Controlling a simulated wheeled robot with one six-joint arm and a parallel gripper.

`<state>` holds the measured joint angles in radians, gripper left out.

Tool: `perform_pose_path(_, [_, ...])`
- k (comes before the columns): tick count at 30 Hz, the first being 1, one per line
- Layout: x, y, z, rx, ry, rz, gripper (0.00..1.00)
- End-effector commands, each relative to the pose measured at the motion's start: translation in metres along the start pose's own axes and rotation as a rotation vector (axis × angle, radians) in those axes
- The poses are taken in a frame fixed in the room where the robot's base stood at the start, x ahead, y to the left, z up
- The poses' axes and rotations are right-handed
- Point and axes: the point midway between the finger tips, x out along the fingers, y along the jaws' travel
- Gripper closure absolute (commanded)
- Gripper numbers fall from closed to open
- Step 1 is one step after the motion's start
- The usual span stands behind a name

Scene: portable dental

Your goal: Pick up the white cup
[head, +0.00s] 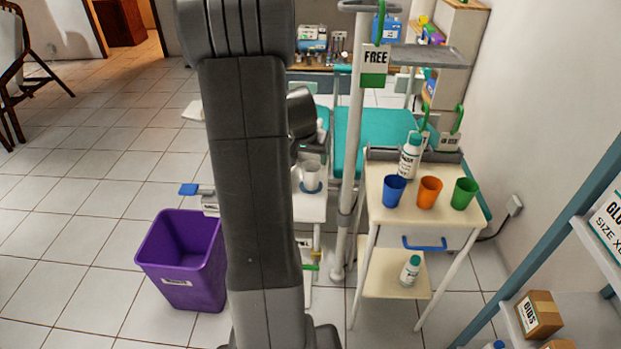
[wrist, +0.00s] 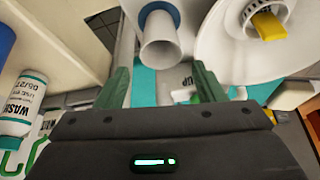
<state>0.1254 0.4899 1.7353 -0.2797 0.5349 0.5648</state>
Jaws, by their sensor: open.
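The white cup (head: 311,178) stands on a blue ring-like base (head: 311,188) on the white stand behind my arm in the head view. In the wrist view the white cup (wrist: 162,48) is at upper middle, its open end toward the camera side and the blue base (wrist: 158,9) at its far end. My gripper (wrist: 163,84) is open, with green fingers to either side and nothing between them. The cup appears beyond the fingertips, roughly lined up with the gap. My gripper is mostly hidden behind my arm in the head view.
A white basin (wrist: 226,45) with a yellow part is right of the cup in the wrist view. The cream cart (head: 376,213) at right holds blue (head: 394,190), orange (head: 429,192) and green cups (head: 464,193) and a bottle (head: 410,157). A pole (head: 350,170) stands between. A purple bin (head: 183,262) is at left.

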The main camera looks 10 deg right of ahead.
Motion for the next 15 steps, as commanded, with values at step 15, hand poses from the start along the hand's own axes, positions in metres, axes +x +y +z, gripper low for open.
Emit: perform_pose_path(15, [0.051, -0.002, -0.001, 0.000, -0.002, -0.001, 0.37])
